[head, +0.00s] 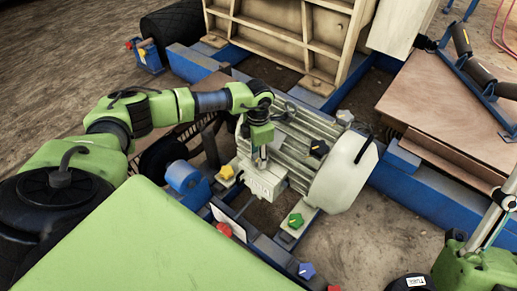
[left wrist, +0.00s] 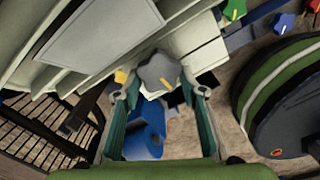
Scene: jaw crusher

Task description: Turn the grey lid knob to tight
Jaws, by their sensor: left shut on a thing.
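The grey lid knob (left wrist: 158,72) is a lobed knob with a yellow pointer line, seen between the fingertips of my left gripper (left wrist: 159,92) in the left wrist view. The gripper is shut on it. In the head view my left gripper (head: 262,160) points down onto the pale box (head: 262,184) on the side of the ribbed motor (head: 292,135); it hides the knob there. I cannot read a tight mark.
Yellow (head: 227,172), black (head: 318,148), green (head: 296,220), red (head: 223,228) and blue (head: 306,270) knobs sit around the motor. Another grey knob (head: 345,117) is at its far right. A blue frame (head: 430,200) runs behind.

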